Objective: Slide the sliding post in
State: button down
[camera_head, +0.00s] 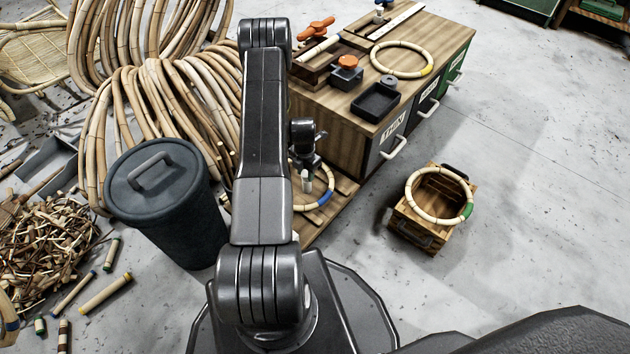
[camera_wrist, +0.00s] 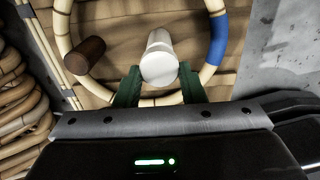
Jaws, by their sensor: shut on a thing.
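A pale cylindrical post, the likely sliding post (camera_wrist: 158,66), stands on a wooden board (camera_wrist: 130,22) in the wrist view. My gripper (camera_wrist: 161,80) has its green fingers on either side of the post and is shut on it. A rattan ring with a blue band (camera_wrist: 218,40) lies around the post and a brown peg (camera_wrist: 82,62). The peg is close to the ring's left inner side. In the head view, my gripper (camera_head: 308,168) is low over the board (camera_head: 340,190), partly hidden by my arm. The blue-banded ring (camera_head: 326,197) shows beneath it.
A wooden cabinet (camera_head: 365,125) with drawers stands behind the board, with a yellow-banded ring (camera_head: 402,60) on top. A dark lidded bin (camera_head: 165,215) and rattan coils (camera_head: 160,105) are left. A crate (camera_head: 415,232) with a green-banded ring (camera_head: 412,197) is right, with open floor beyond.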

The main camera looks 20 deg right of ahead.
jog(key=w+a, duration=0.1)
jog(key=w+a+b, duration=0.1)
jog(key=w, duration=0.1)
jog(key=w+a, duration=0.1)
jog(key=w, duration=0.1)
jog(key=shift+w+r, duration=0.1)
jog(key=c, duration=0.9)
grip_release()
notch_tip(320, 180, up, 14)
jog(key=p, duration=0.4)
jog(key=shift+f, duration=0.2)
